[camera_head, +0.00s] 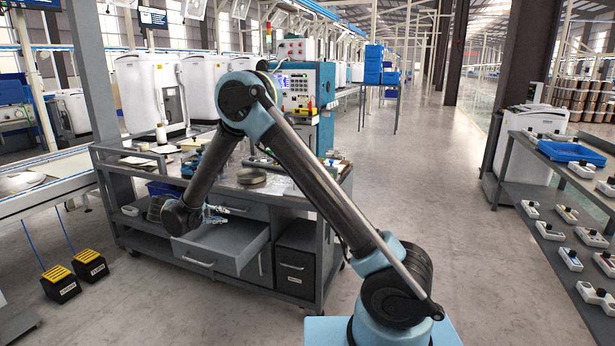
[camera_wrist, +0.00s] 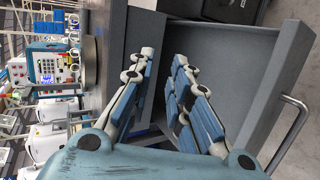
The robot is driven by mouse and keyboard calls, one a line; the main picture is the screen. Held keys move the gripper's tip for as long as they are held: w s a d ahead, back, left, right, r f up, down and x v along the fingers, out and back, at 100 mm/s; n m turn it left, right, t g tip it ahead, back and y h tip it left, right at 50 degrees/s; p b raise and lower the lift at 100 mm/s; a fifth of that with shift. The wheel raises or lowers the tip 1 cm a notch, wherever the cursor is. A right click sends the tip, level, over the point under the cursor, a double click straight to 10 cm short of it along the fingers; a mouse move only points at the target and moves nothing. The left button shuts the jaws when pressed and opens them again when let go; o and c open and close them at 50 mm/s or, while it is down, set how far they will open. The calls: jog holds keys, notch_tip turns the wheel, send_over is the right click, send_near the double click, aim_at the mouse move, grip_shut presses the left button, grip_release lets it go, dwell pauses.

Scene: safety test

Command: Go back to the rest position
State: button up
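My gripper (camera_wrist: 165,62) shows large in the wrist view, with blue-padded fingers apart and nothing between them. In the head view my gripper (camera_head: 215,213) is small, beside the workbench front at the open drawer. The grey drawer (camera_head: 222,246) is pulled out, and its visible inside looks empty. In the wrist view the drawer (camera_wrist: 265,45) lies behind and right of the fingers, with its bar handle (camera_wrist: 290,135) at the right. I cannot tell whether the fingers touch the drawer. My arm reaches from the lower right over the bench front.
The workbench (camera_head: 318,195) carries several small items. A control box (camera_head: 300,90) stands at its back. Two black-and-yellow boxes (camera_head: 58,283) are on the floor at left. A shelf rack (camera_head: 555,205) with small devices stands at right. The aisle floor (camera_head: 445,170) between is clear.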

jog(key=w+d+r+m+g, duration=0.1)
jog(key=w+d+r, duration=0.15)
jog(key=d, duration=0.35)
jog(key=w+d+r+g, duration=0.1)
jog(key=d+r, duration=0.3)
jog(key=d, duration=0.1)
jog(key=s+d+r+m+g+y, duration=0.1)
jog(key=s+d+r+m+g, duration=0.2)
jog(key=d, duration=1)
jog(key=s+d+r+m+g+y, duration=0.1)
jog(key=s+d+r, duration=0.3)
jog(key=d, duration=0.9)
jog(key=s+d+f+m+g+y, duration=0.1)
jog(key=s+d+m+y, duration=0.1)
jog(key=s+d, duration=0.7)
jog(key=s+d+f+m+g+y, duration=0.1)
jog(key=s+d+f+m, duration=0.1)
jog(key=s+d, duration=0.7)
jog(key=s+a+f+m+y, duration=0.2)
jog(key=s+f, duration=0.2)
jog(key=s, duration=0.5)
jog(key=shift+s+f, duration=0.15)
jog(key=shift+f, duration=0.25)
